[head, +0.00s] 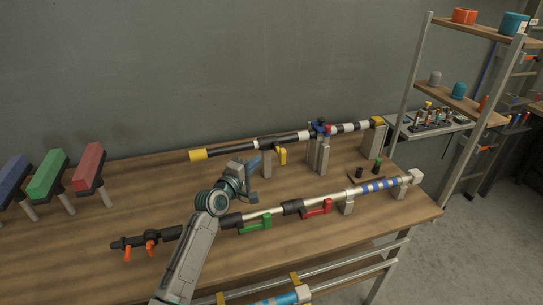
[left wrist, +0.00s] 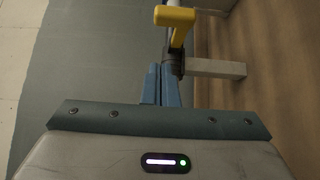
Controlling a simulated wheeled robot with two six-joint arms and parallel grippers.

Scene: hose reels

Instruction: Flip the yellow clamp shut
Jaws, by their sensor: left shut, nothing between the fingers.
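The yellow clamp (head: 283,156) sits on the rear black and white pole (head: 292,138), just right of a grey support post. In the left wrist view the yellow clamp (left wrist: 179,27) is an L-shaped lever at the top, beside a dark collar on the pole. It appears to stick out from the pole. My left gripper (head: 255,164) is just left of the clamp in the head view. Its blue fingers (left wrist: 161,84) are together and empty, pointing at the pole beside the collar. Whether they touch it is unclear. My right gripper is not in view.
The front pole carries a green clamp (head: 255,224) and a red clamp (head: 318,207). Blue, green and red blocks on posts stand at the left. A shelf rack (head: 408,75) is at the right. The front left of the wooden table (head: 60,270) is clear.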

